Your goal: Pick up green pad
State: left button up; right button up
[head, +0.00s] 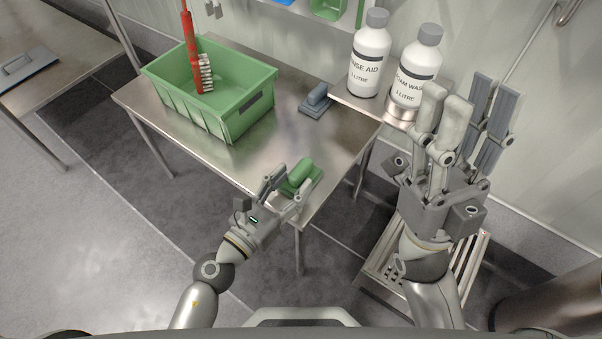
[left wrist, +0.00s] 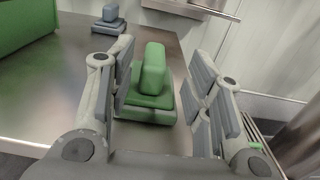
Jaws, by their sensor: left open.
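The green pad (head: 299,176) lies near the front right corner of the steel table, a flat base with a raised green grip on top. It also shows in the left wrist view (left wrist: 152,75), between my fingers. My left gripper (head: 284,184) is open, with its fingers on either side of the pad; I cannot tell whether they touch it. My right gripper (head: 463,115) is held up at the right, its fingers apart and empty, in front of the wall and bottles.
A green crate (head: 228,125) with a red brush (head: 194,60) stands on the steel table (head: 150,108). A grey-blue pad (head: 316,98) lies at the table's back right. Two white bottles, rinse aid (head: 368,58) and another (head: 408,88), stand on a shelf. A slatted stand (head: 378,262) is below right.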

aim_at(301, 167)
pick_arm(q)
jog(key=shift+a+x, duration=0.25)
jog(key=shift+x, duration=2.1)
jog(key=shift+w, duration=0.2)
jog(key=shift+c, duration=0.4)
jog(key=shift+r, duration=0.1)
grip_shut()
